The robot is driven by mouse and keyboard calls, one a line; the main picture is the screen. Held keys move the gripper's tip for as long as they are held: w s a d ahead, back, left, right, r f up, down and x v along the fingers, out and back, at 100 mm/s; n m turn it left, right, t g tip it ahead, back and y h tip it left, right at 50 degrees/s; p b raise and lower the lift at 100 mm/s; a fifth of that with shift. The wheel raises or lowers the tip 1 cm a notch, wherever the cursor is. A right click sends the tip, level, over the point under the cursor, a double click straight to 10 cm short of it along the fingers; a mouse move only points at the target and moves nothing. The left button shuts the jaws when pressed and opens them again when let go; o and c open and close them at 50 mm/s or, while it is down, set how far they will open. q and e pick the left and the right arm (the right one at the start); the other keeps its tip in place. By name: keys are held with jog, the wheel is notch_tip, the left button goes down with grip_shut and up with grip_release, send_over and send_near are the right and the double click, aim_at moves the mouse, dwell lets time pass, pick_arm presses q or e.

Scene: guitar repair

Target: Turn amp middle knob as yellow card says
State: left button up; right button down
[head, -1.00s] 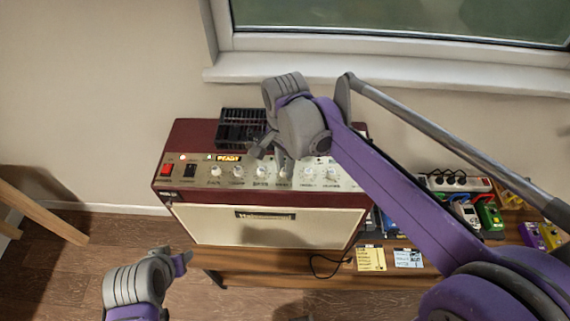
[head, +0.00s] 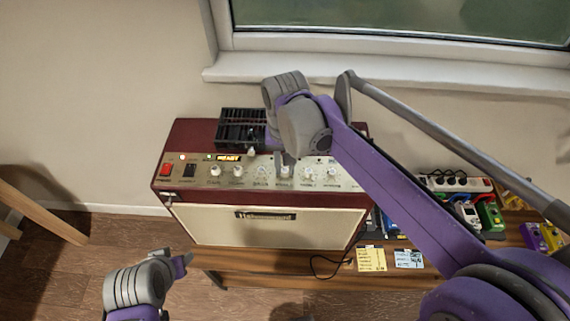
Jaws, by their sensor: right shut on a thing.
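The amp (head: 185,140) is a dark red box with a cream front cloth and a metal control panel along its upper front edge. Several pale knobs sit in a row on the panel, including one at the left (head: 215,170) and one near the middle (head: 261,171). My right gripper (head: 281,163) reaches down from above and is shut on a knob near the middle of the row; its fingers partly hide that knob and its pointer. The yellow card (head: 371,259) lies on the bench at the right; its writing is too small to read. My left gripper (head: 183,262) is low at the left, away from the amp.
A black rack unit (head: 240,127) sits on the amp top. Pedals and a power strip (head: 455,184) are at the right. A lit display (head: 229,157) and red switch (head: 166,169) are on the panel's left.

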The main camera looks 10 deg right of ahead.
aim_at(285, 170)
jog(key=n, duration=1.4)
jog(key=shift+n, duration=0.3)
dwell(0.4)
jog(key=c, duration=0.7)
grip_release()
notch_tip(285, 170, up, 11)
jog(key=shift+f, duration=0.1)
